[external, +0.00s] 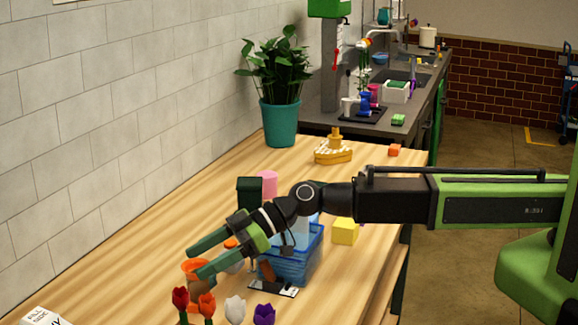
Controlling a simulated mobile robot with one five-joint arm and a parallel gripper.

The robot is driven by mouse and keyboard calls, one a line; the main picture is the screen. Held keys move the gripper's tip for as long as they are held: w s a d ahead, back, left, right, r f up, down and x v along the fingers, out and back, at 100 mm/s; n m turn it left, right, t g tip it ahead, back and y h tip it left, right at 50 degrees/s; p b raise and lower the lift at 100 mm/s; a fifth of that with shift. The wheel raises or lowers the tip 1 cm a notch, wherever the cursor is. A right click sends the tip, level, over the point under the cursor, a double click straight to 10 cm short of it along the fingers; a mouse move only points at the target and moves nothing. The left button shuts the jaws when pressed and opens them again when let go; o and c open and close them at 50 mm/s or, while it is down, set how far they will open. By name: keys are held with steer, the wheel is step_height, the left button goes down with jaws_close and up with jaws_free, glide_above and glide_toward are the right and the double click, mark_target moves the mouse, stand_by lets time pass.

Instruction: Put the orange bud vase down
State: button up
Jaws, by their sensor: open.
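My gripper (197,263) reaches in from the right, its two green fingers spread apart and pointing left, low over the wooden table. An orange open-topped vessel (192,265), likely the orange bud vase, shows at the fingertips. The nearer finger covers part of it, so I cannot tell whether it touches the fingers or how its base stands. A second small orange piece (231,243) shows between the fingers, mostly hidden.
Red, orange, white and purple flowers (235,309) stand at the front edge. A blue crate (291,262), a yellow block (345,231) and a pink cylinder (267,184) are near my arm. A toy boat (333,151) and potted plant (281,122) are farther back.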

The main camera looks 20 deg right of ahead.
mark_target(189, 283)
steer(key=shift+f+b, duration=0.7)
steer(key=shift+f, duration=0.8)
steer(key=b+x, duration=0.1)
steer(key=x, duration=0.1)
steer(key=b+x, duration=0.1)
steer(key=x, duration=0.2)
steer(key=shift+d+f+b, duration=0.1)
steer(key=shift+f+b, duration=0.25)
steer(key=shift+b, duration=0.05)
steer(key=shift+r, duration=0.1)
jaws_close()
